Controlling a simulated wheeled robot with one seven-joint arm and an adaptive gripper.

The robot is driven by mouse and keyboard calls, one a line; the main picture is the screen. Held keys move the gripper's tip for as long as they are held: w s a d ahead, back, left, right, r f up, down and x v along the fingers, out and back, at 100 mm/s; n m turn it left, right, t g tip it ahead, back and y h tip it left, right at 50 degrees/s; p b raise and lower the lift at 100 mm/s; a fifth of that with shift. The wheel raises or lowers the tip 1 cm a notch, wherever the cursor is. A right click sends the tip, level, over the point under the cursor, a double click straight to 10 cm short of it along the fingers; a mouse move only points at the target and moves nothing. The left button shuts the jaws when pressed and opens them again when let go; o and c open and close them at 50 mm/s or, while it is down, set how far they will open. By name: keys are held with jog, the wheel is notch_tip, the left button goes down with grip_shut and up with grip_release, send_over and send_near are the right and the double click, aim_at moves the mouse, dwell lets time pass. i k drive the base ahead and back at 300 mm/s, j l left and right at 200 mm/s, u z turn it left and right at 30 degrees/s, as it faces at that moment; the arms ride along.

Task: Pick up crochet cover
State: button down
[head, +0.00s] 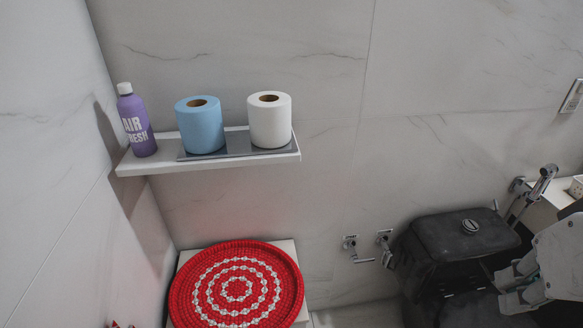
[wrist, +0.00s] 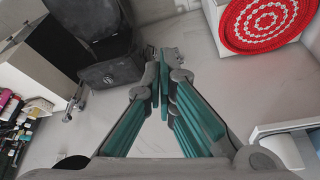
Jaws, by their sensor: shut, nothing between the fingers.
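The crochet cover (head: 236,287) is a round red mat with white rings. It lies flat on a white box-like stand (head: 186,256) in the corner at the lower left of the head view. In the wrist view the cover (wrist: 266,20) is at the top right, partly cut off by the frame. My gripper (head: 507,287) is at the right edge of the head view, well to the right of the cover. In the wrist view my gripper (wrist: 164,62) has its fingertips together and empty, apart from the cover.
A shelf (head: 135,163) above the cover holds a purple air freshener bottle (head: 137,123), a blue roll (head: 200,128) and a white roll (head: 270,122). A black toilet (head: 465,235) stands near my gripper. Valves (head: 385,245) stick out of the wall between the toilet and cover.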

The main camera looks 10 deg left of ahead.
aim_at(238, 283)
jog(key=l+u, duration=0.3)
jog(key=l, duration=0.25)
jog(key=k+l+u, duration=0.1)
jog(key=l+u, duration=0.2)
jog(key=l, duration=0.2)
jog(key=u, duration=1.2)
